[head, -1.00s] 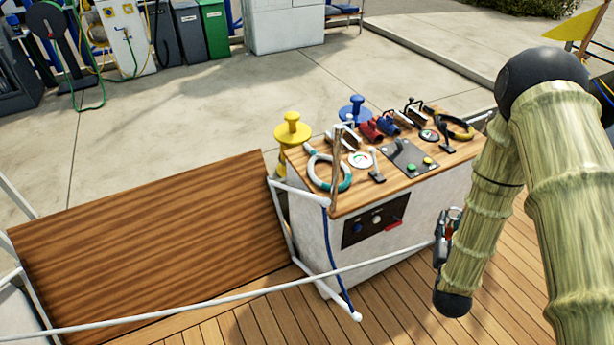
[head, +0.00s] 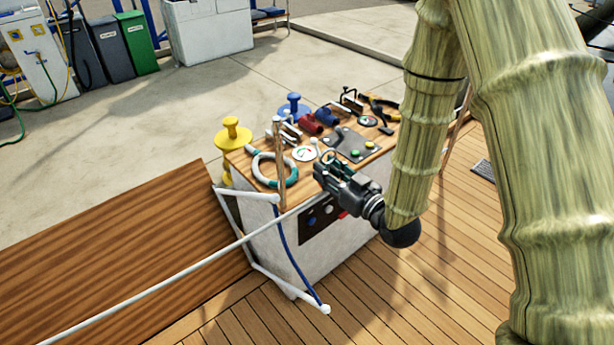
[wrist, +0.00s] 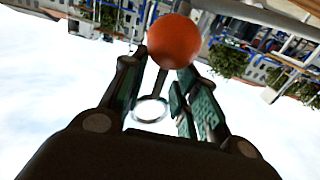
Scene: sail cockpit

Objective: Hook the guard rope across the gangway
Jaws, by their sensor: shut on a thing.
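The white guard rope (head: 165,275) runs taut from the lower left, over the gangway's inner end, up towards my gripper (head: 322,172). My gripper is above the front edge of the console, right of the white gangway rail (head: 250,194). In the wrist view, an orange ball (wrist: 174,41) sits at the fingertips of my gripper (wrist: 165,75), and a pale ring (wrist: 150,108) on a thin stem shows between the fingers. They appear to be the rope's end piece; the exact grip is partly hidden. The brown gangway (head: 130,250) lies at left.
A blue line (head: 292,265) hangs along the rail.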

